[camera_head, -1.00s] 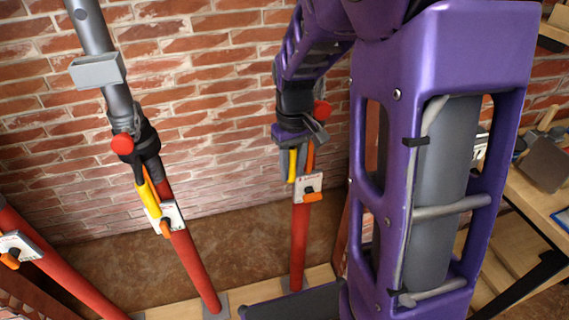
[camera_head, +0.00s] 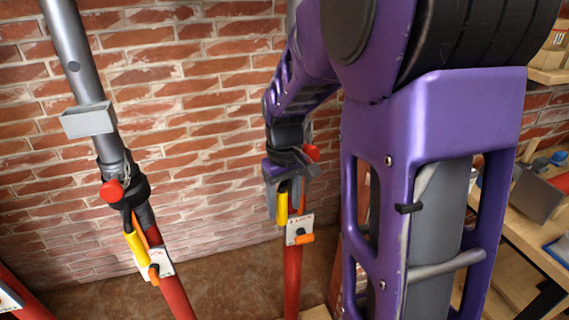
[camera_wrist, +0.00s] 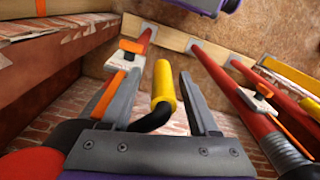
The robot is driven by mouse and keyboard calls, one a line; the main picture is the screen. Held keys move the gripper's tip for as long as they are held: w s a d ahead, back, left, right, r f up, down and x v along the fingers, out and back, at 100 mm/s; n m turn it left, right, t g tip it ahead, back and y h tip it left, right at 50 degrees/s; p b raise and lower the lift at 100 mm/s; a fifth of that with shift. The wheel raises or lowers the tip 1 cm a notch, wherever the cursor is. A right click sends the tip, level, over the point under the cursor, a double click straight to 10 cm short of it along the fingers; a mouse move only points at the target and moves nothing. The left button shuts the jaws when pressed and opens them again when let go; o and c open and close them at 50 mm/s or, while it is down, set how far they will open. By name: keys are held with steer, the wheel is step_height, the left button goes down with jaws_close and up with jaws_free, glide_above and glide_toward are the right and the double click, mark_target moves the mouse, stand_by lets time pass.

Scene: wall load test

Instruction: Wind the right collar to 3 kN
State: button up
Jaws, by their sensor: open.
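The right prop (camera_head: 292,275) is a red post against the brick wall. A white plate (camera_head: 293,232) with an orange lever (camera_head: 305,239) is on it. The right collar is mostly hidden behind my gripper; a red knob (camera_head: 312,152) shows beside it, and red fills the wrist view's lower left (camera_wrist: 35,163). My gripper (camera_head: 283,206) is at the collar, pointing down. In the wrist view its two grey fingers (camera_wrist: 158,82) are apart, with the yellow handle grip (camera_wrist: 163,88) on its black crank between them. Contact cannot be told. No load reading is legible.
A second prop (camera_head: 180,300) stands to the left with its own collar, red knob (camera_head: 111,191) and yellow handle (camera_head: 137,248). Part of a third plate (camera_head: 8,298) shows at the left edge. A wooden bench (camera_head: 510,225) is at the right. Brick wall lies behind.

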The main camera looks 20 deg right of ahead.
step_height(320, 180, up, 15)
steer(key=p, duration=0.2)
steer(key=shift+r, duration=0.15)
steer(key=shift+p, duration=0.4)
